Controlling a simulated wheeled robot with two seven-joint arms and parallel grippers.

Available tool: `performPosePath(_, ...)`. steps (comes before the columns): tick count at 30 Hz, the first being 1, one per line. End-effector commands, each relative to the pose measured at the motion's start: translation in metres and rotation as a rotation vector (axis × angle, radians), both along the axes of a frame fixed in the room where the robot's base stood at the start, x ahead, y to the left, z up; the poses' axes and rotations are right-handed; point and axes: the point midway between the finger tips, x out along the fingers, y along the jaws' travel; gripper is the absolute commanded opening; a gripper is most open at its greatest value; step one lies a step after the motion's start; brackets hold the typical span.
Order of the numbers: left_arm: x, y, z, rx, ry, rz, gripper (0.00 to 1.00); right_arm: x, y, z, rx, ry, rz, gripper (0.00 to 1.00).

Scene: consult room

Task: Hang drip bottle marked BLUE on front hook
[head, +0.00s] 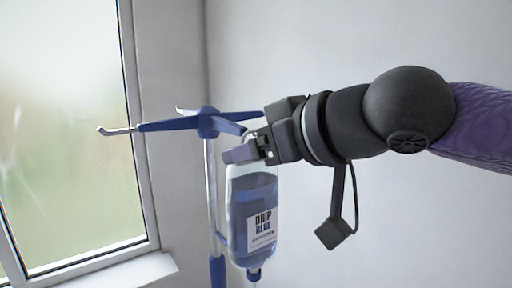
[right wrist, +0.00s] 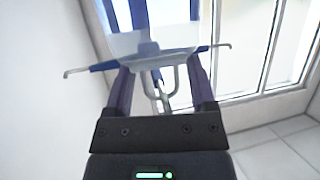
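The clear drip bottle (head: 252,198) holds blue liquid, and its label reads DRIP BLUE. It is upright, cap down, just right of the drip stand's pole in the head view. My right gripper (head: 243,152) is at its top, with fingers closed on the bottle's upper part. The stand's blue hub (head: 208,122) has arms ending in metal hooks, and one arm reaches toward my gripper. In the right wrist view the fingers (right wrist: 161,72) flank the translucent bottle top and a metal loop (right wrist: 162,95). Whether the loop touches a hook cannot be told. My left gripper is out of view.
A window (head: 65,130) with a pale frame and sill is on the left of the head view. The stand's left hook (head: 115,131) points toward it. A plain wall (head: 400,40) lies behind. The space right of the bottle, below my right arm, is clear.

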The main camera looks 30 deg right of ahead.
Motion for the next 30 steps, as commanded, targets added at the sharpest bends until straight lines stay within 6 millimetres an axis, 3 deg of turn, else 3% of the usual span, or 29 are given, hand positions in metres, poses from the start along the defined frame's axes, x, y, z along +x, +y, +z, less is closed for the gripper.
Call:
performPosePath(1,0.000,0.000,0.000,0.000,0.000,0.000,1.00,0.000,0.000,0.000,0.000,-0.001,0.000,0.82)
performPosePath(4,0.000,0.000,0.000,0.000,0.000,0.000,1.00,0.000,0.000,0.000,0.000,-0.001,0.000,1.00)
performPosePath(13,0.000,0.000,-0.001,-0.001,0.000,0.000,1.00,-0.005,-0.002,0.003,0.003,-0.003,-0.002,1.00)
performPosePath(24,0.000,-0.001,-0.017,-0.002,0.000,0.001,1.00,-0.073,-0.021,0.030,0.001,-0.007,0.000,1.00)
performPosePath(30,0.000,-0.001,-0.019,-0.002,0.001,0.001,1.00,-0.088,-0.026,0.038,-0.001,-0.001,0.000,1.00)
